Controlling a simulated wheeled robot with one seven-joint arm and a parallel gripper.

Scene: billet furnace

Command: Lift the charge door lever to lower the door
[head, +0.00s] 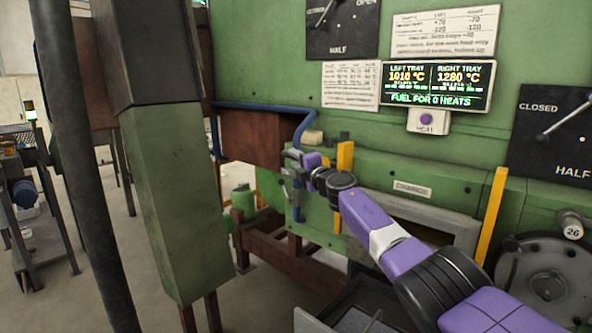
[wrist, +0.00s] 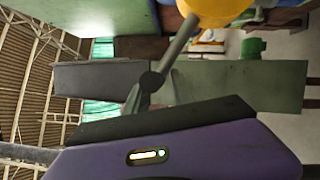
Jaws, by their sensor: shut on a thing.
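My gripper (head: 297,168) reaches to the left end of the furnace front, beside a blue pipe, and is shut on the charge door lever. In the wrist view the lever shows as a grey rod (wrist: 176,48) with a yellow knob (wrist: 214,8), close to my purple gripper body and its dark pad. The exact contact between fingers and lever is hidden. In the head view a pale knob (head: 312,137) shows just above my gripper. The charge door area carries a CHARGE label (head: 412,188) between two yellow uprights (head: 492,215). A grey-framed opening (head: 450,222) shows below the label, partly covered by my arm.
The blue pipe (head: 303,128) bends down close to my gripper. A green column (head: 165,200) and a dark post (head: 85,150) stand at left. A display (head: 437,86) and dial panels (head: 550,135) are on the furnace wall. A handwheel (head: 545,275) is at lower right.

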